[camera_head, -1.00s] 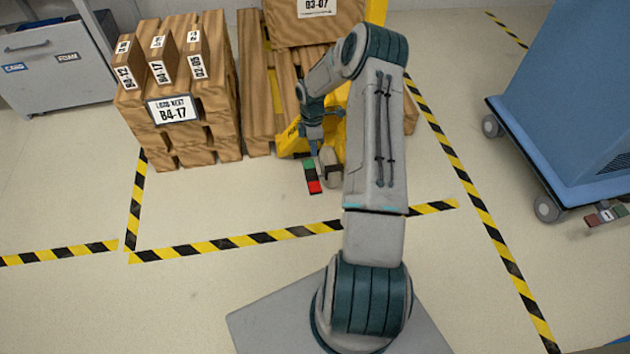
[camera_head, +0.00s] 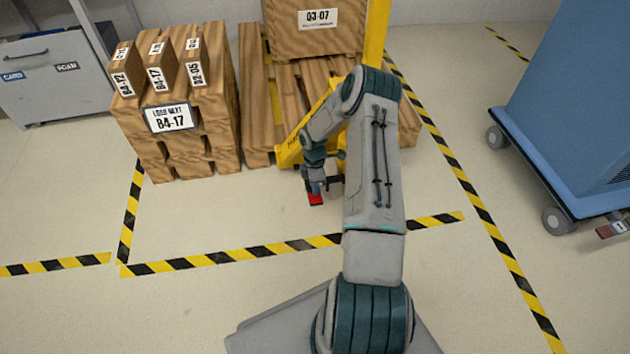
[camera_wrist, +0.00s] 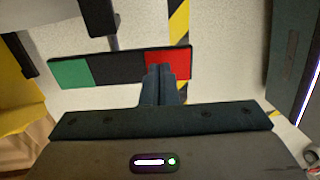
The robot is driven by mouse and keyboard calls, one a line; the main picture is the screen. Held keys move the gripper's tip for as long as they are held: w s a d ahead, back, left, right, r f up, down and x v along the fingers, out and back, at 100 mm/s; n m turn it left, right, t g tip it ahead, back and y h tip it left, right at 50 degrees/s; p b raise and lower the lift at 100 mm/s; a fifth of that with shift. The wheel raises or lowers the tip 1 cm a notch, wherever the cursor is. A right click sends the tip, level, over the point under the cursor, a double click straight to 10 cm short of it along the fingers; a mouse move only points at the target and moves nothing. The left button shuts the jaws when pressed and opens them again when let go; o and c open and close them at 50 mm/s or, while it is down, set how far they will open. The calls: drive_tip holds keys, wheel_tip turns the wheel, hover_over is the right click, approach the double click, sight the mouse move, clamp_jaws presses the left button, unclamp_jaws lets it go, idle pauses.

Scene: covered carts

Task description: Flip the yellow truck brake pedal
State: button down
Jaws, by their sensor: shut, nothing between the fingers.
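The yellow truck (camera_head: 290,155) stands behind my arm, with a yellow mast (camera_head: 376,45). Its brake pedal is a flat bar, green at one end, black in the middle and red at the other. In the head view only its red end (camera_head: 316,199) shows clearly; my gripper hides the rest. In the wrist view the whole pedal (camera_wrist: 115,69) shows, with green at left and red at right. My gripper (camera_head: 318,188) is shut and empty. Its fingertips (camera_wrist: 159,68) overlap the red end, near its border with black. I cannot tell whether they touch it.
A wooden pallet with a crate (camera_head: 316,30) is at the truck. A wooden stack with labelled boxes (camera_head: 172,118) stands left of it. A blue covered cart (camera_head: 575,110) is at right, a grey cabinet (camera_head: 55,75) at far left. Striped tape (camera_head: 235,255) marks open floor.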

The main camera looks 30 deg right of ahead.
sight(317, 198)
drive_tip(key=shift+s+f, duration=0.1)
drive_tip(key=shift+f, duration=0.4)
drive_tip(key=shift+s+a+f, duration=0.1)
drive_tip(key=shift+s+f, duration=0.3)
drive_tip(key=shift+f, duration=0.15)
drive_tip(key=shift+s+a+f, duration=0.1)
drive_tip(key=shift+s+f, duration=0.25)
drive_tip(key=shift+f, duration=0.2)
wheel_tip(317, 198, up, 14)
drive_tip(key=s+p, duration=0.2)
drive_tip(key=p, duration=0.5)
drive_tip(key=shift+s+a, duration=0.15)
drive_tip(key=shift+a, duration=0.2)
